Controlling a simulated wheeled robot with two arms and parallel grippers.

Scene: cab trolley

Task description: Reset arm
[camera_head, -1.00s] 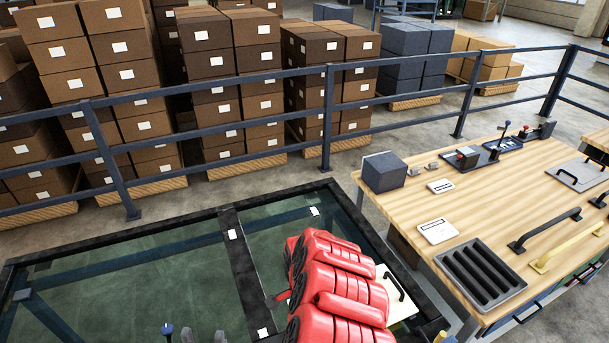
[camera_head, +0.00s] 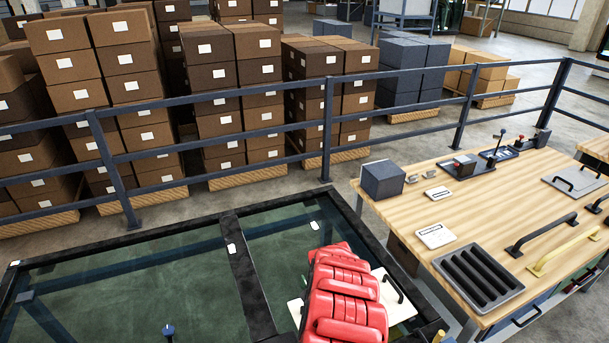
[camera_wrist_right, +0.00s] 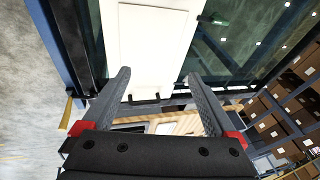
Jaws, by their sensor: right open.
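My right arm shows as red segmented links in the head view, over the right part of the glass-topped frame (camera_head: 240,275); its gripper is hidden there. In the right wrist view my right gripper (camera_wrist_right: 162,95) is open, its two dark fingers apart with nothing between them. A white panel (camera_wrist_right: 155,45) lies beyond the fingertips. What looks like the same panel, with a dark handle, shows in the head view (camera_head: 400,308) partly behind my arm. My left gripper is not in view.
A wooden workbench (camera_head: 450,205) with a grey box (camera_head: 383,180), a slotted black tray (camera_head: 479,277), handles and small levers stands at the right. A dark railing (camera_head: 328,120) runs behind, with stacked cartons (camera_head: 240,80) beyond it.

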